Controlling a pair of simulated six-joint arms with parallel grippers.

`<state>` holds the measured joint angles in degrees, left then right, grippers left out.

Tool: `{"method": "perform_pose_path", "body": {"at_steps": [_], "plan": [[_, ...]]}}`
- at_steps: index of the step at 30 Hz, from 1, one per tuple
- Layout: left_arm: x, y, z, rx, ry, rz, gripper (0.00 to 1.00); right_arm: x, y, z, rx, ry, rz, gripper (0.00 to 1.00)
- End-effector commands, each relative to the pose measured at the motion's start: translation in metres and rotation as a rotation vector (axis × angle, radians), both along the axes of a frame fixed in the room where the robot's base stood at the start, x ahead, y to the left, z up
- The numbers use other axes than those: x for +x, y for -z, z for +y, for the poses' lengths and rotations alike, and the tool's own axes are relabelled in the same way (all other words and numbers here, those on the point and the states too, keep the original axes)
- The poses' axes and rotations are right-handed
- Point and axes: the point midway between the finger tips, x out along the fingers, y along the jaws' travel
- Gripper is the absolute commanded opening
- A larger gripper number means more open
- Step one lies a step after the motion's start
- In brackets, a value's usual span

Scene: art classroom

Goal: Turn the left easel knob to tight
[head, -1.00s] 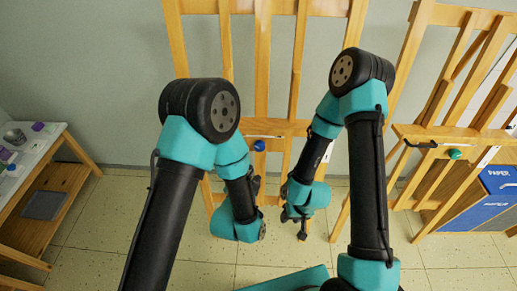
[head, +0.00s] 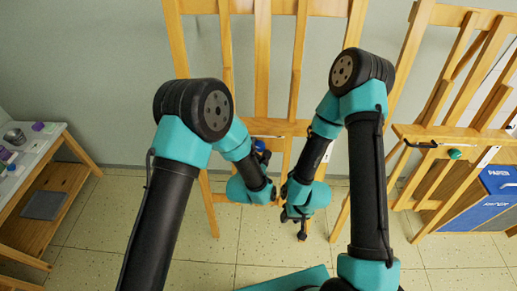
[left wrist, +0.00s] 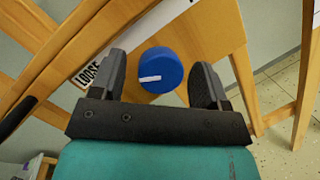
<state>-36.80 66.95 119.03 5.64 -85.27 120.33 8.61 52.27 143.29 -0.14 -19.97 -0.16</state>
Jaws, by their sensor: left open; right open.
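The left easel (head: 262,60) is wooden and stands in front of me. Its knob is blue; a small part of the knob (head: 259,145) shows behind my left gripper (head: 263,157). In the left wrist view the round blue knob (left wrist: 163,64) has a white mark pointing left, roughly toward a "LOOSE" label (left wrist: 89,72). My left gripper is open, with one finger on each side of the knob and gaps on both sides. No contact is visible. My right gripper (head: 301,226) is open, low in front of the easel.
A second easel (head: 460,135) with a green knob (head: 454,154) stands at the right, beside a blue paper cabinet (head: 490,205). A side table (head: 38,150) with small items is at the left. My arms are close together in the middle.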

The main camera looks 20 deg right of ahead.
Motion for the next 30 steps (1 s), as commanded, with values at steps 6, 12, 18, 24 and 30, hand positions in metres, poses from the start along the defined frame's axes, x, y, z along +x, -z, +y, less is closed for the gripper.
{"method": "perform_pose_path", "body": {"at_steps": [6, 12, 18, 24, 30], "plan": [[-0.0002, 0.0001, 0.0002, 0.0, 0.0, 0.0, 0.59, 0.0, 0.0, 0.0, 0.0, 0.0, 0.0, 0.43], [-0.0003, 0.0001, 0.0003, 0.0, 0.0, 0.0, 0.39, 0.0, 0.0, 0.0, 0.0, 0.0, 0.0, 0.43], [-0.0004, 0.0001, 0.0003, 0.0, 0.0, 0.0, 0.2, 0.0, 0.0, 0.0, 0.0, 0.0, 0.0, 0.43], [-0.0005, 0.0, 0.0003, 0.007, 0.001, -0.002, 0.2, 0.0, 0.0, 0.0, 0.0, 0.0, 0.0, 0.43], [-0.0004, -0.0004, 0.0005, 0.049, 0.01, -0.016, 0.2, 0.0, 0.0, 0.0, 0.0, 0.0, 0.0, 0.43]]}}
